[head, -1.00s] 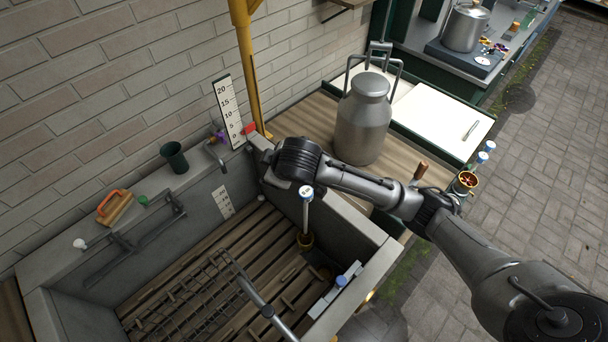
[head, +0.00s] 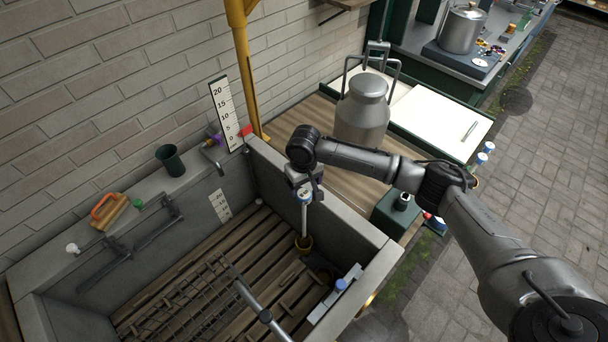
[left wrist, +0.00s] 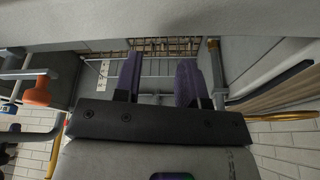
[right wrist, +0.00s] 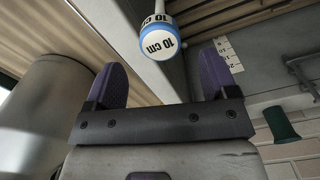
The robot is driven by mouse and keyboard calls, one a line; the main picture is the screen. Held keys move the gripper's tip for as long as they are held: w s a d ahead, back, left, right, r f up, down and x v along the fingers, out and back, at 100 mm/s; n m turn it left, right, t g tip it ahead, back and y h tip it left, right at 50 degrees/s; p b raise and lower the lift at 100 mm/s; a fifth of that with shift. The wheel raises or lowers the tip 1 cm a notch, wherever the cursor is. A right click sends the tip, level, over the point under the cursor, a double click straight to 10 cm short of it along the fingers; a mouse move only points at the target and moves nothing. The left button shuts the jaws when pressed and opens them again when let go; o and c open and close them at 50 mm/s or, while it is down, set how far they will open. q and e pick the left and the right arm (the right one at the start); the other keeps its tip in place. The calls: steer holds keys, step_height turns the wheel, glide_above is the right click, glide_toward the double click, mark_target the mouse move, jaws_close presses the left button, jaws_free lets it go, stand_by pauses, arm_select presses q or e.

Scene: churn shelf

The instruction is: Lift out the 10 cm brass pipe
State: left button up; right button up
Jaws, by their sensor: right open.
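A pale upright pipe (head: 304,218) stands in the stone trough, with a brass-coloured part at its foot. In the right wrist view its blue-and-white cap (right wrist: 158,42) reads "10 cm". My right gripper (right wrist: 162,78) is open, its purple fingers apart; the cap is ahead of them, and nothing is gripped. In the head view this gripper (head: 302,185) is right at the pipe's top and partly covers it. My left gripper (left wrist: 160,78) is open and empty in its wrist view, with a wire rack beyond its fingers.
The trough wall (head: 330,205) borders the pipe on the right. A grey churn (head: 361,112) stands on the bench behind my right arm. A scale board (head: 225,115) leans at the wall. Another blue cap (head: 341,284) shows in the trough's front right corner.

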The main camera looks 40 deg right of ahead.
mark_target(304, 193)
arm_select(q)
steer(key=shift+a+f+b, duration=0.15)
steer(key=shift+f+b, duration=0.2)
steer(key=shift+f, duration=0.05)
arm_select(e)
step_height(304, 193, down, 7)
steer(key=shift+f, duration=0.65)
arm_select(q)
steer(key=shift+d, duration=0.2)
arm_select(e)
steer(key=shift+c, duration=0.4)
